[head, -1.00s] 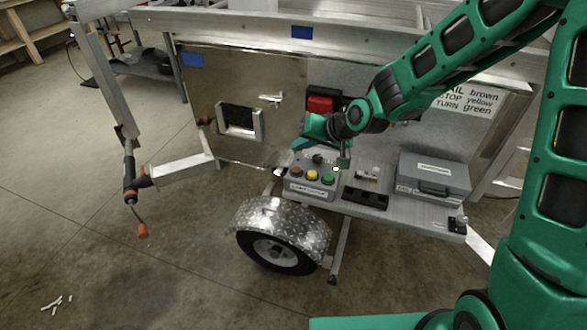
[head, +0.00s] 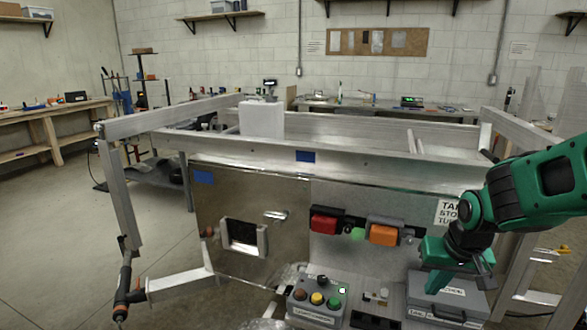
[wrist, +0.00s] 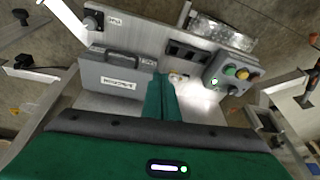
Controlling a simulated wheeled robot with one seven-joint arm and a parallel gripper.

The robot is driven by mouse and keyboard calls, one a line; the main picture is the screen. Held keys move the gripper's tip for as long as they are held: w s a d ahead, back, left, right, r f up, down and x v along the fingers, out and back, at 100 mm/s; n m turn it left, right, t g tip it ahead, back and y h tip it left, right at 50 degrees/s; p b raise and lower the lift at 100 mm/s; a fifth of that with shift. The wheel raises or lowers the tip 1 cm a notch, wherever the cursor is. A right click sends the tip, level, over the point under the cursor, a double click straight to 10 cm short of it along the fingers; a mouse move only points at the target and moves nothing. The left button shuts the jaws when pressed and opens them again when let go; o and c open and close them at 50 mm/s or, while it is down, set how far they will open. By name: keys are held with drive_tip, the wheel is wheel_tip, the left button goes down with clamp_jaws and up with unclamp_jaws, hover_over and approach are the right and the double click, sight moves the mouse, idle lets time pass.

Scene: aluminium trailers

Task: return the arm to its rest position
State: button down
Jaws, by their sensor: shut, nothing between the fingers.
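My green arm enters at the right of the head view. My gripper (head: 433,285) points down in front of the trailer panel, above or just in front of the grey case (head: 462,303); the exact gap is hard to judge. In the wrist view, my gripper's two green fingers (wrist: 162,84) are together with nothing between them. They appear beside the grey case (wrist: 112,82), with the shelf below.
The button box (head: 318,303) sits left of the case; it also shows in the wrist view (wrist: 229,74). Red (head: 324,222) and orange (head: 383,233) lamps are on the panel. A white container (head: 261,119) stands behind the trailer's top rail. Open floor lies left.

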drive_tip(key=s+d+r+m+g, duration=0.1)
drive_tip(key=s+d, duration=0.3)
drive_tip(key=s, duration=0.7)
drive_tip(key=s+d+r+m+g, duration=0.2)
drive_tip(key=s+d, duration=0.3)
drive_tip(key=s, duration=0.6)
drive_tip(key=shift+s+r+m+g, duration=0.25)
drive_tip(key=shift+r+m+g, duration=0.05)
drive_tip(key=shift+r+m, duration=0.35)
drive_tip(key=shift+w+f, duration=0.25)
drive_tip(key=shift+w, duration=0.4)
